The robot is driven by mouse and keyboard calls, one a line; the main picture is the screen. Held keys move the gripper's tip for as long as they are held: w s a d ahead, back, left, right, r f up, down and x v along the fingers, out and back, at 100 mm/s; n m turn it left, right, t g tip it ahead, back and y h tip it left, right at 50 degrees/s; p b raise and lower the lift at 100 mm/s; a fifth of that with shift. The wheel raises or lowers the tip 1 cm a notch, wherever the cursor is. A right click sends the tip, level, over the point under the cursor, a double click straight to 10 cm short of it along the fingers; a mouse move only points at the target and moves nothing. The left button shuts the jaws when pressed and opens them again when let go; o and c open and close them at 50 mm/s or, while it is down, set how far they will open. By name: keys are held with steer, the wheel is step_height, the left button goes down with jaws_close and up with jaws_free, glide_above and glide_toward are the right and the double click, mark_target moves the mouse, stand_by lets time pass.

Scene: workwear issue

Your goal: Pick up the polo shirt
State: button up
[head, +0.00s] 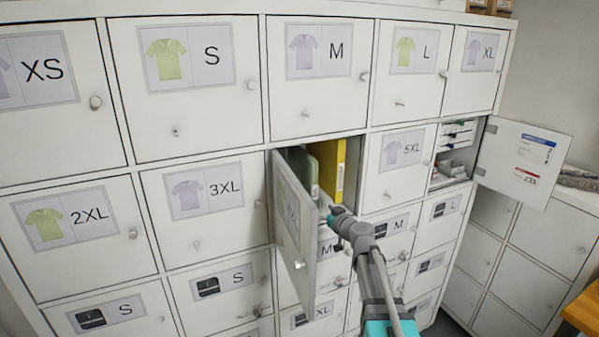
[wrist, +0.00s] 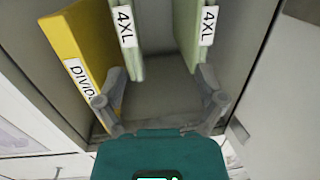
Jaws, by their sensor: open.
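Two pale green folded items labelled 4XL, apparently the polo shirts, stand on edge in the open locker compartment. In the wrist view one is left of centre (wrist: 134,62) and the other right of centre (wrist: 187,38), with a gap between them. The head view shows pale green (head: 327,165) inside the compartment, partly hidden by the door. My gripper (wrist: 160,75) is open and empty at the compartment mouth, its fingers spread towards the lower ends of the two items. I cannot tell whether they touch. In the head view my gripper (head: 338,214) is at the opening.
A yellow divider (wrist: 75,45) stands beside the left item; it also shows in the head view (head: 340,172). The compartment's open door (head: 293,215) juts out left of my arm. Another open door (head: 520,160) hangs at the right, by a compartment with boxes (head: 458,135).

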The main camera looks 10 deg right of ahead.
mark_target(315, 184)
steer(key=shift+m+t+h, duration=0.5)
steer(key=shift+t+h, duration=0.2)
steer(key=shift+t, duration=0.1)
steer(key=w+d+r, duration=0.2)
steer(key=d, duration=0.1)
steer(key=shift+r, duration=0.25)
steer(key=shift+p+x, duration=0.3)
steer(key=shift+x, duration=4)
steer(key=shift+w, duration=0.1)
steer(key=shift+x, duration=2.55)
steer(key=shift+d+r, duration=0.1)
steer(key=shift+c, duration=0.2)
jaws_close()
